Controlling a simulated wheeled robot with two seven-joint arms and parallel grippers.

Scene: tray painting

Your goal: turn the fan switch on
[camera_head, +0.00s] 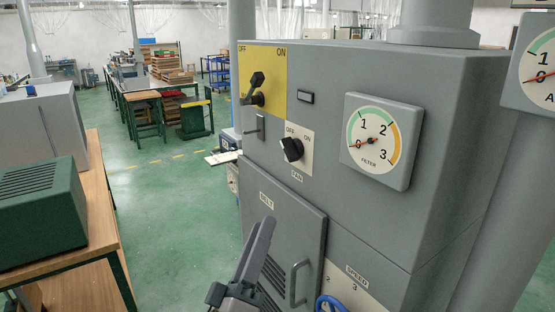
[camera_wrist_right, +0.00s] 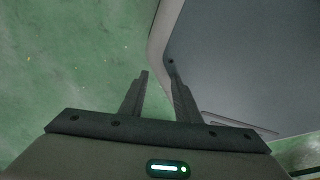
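The fan switch (camera_head: 292,149) is a black knob on a cream plate marked OFF and ON, with a FAN label below, on the grey cabinet's front in the head view. Its ridge leans to the upper left, toward the OFF side. My left gripper (camera_head: 265,226) is below and left of the knob, in front of the BELT door and apart from the knob. Its fingers overlap in this view, so the gap cannot be judged. My right gripper (camera_wrist_right: 157,70) shows two separated fingers with nothing held between them; the fan switch is not in the right wrist view.
A yellow plate with a black lever (camera_head: 257,80) is above the switch. The FILTER gauge (camera_head: 384,140), its needle near 0, juts out to the right. A door handle (camera_head: 298,284) and blue part (camera_head: 331,303) lie below. A green box (camera_head: 40,213) stands on a left bench.

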